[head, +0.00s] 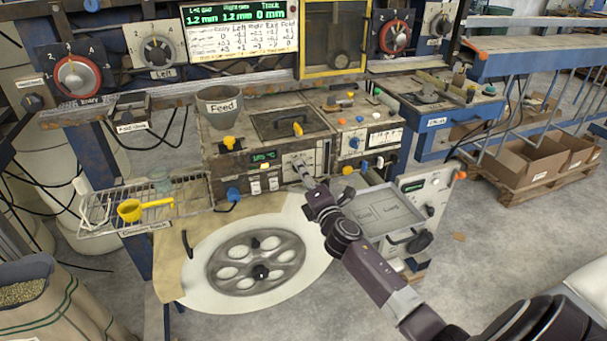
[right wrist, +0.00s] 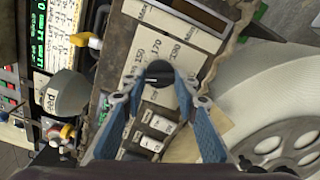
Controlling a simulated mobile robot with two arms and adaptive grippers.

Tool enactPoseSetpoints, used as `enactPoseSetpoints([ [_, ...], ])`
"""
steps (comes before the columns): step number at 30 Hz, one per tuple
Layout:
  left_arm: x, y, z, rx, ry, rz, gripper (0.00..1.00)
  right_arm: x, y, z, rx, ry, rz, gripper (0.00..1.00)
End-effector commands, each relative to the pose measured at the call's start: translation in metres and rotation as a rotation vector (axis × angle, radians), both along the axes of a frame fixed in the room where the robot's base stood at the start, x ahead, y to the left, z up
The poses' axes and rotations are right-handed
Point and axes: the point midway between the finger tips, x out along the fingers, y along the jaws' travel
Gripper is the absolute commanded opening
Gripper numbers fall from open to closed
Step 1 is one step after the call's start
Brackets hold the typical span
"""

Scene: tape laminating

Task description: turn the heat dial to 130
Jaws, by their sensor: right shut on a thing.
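The heat dial (right wrist: 157,68) is a dark round knob on a pale scale plate (right wrist: 174,50) with printed numbers, of which 150, 170 and 190 seem readable. My right gripper (right wrist: 159,84) has its blue fingers shut on the dial from both sides. In the head view my right gripper (head: 306,178) reaches the machine's front panel and hides most of the dial. A green display (head: 263,156) left of the dial seems to read about 185 °C. The dial's exact pointer setting is not clear. My left gripper is not in view.
White rocker switches (head: 263,186) and a blue knob (head: 233,194) sit near the dial. A grey Feed cup (head: 221,106) stands on the machine. A large reel (head: 256,262) lies below, and a metal tray (head: 382,211) is right of my arm.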

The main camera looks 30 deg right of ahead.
Motion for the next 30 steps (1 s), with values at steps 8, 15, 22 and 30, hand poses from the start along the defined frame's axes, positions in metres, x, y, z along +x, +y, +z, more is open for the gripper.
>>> enactPoseSetpoints([
  [8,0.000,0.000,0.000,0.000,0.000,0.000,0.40,0.000,0.000,-0.002,0.003,0.003,0.001,0.41],
  [15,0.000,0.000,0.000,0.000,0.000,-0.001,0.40,0.000,0.000,-0.001,0.002,0.001,0.001,0.45],
  [22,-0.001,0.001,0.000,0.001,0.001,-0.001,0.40,-0.011,0.003,-0.002,0.002,0.002,0.001,0.45],
  [30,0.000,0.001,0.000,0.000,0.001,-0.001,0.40,-0.060,0.015,-0.003,0.003,0.004,0.001,0.45],
])
